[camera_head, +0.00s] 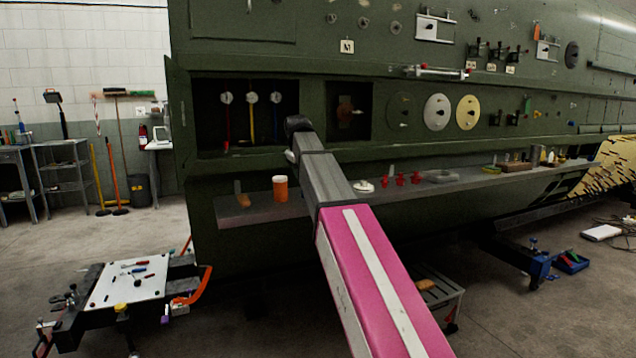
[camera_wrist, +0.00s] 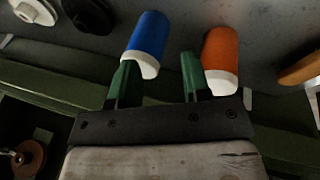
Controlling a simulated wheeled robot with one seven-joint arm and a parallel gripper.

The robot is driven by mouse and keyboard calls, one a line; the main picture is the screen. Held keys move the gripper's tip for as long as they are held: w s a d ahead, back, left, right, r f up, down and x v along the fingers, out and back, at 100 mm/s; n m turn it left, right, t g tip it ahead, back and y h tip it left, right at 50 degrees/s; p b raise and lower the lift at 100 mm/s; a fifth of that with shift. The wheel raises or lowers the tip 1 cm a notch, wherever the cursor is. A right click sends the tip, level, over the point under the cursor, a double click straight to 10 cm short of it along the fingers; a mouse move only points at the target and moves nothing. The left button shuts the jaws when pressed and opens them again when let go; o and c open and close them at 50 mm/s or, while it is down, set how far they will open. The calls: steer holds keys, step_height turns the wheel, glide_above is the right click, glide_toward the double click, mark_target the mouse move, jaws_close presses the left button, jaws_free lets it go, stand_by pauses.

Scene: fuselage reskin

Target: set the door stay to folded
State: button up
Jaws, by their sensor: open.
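A white disc (camera_head: 437,112) is to the right. A ledge (camera_head: 262,211) below holds an orange jar (camera_head: 280,189) and red pieces (camera_head: 400,179). Floor at left is partly clear.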

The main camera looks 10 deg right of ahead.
steer(key=shift+m+h, duration=0.3)
steer(key=shift+h, duration=0.3)
steer(key=d+f, duration=0.1)
steer(key=s+d+f, duration=0.1)
steer(key=d, duration=0.1)
steer(key=d+f, duration=0.1)
steer(key=d, duration=0.1)
steer(key=shift+s+f, duration=0.35)
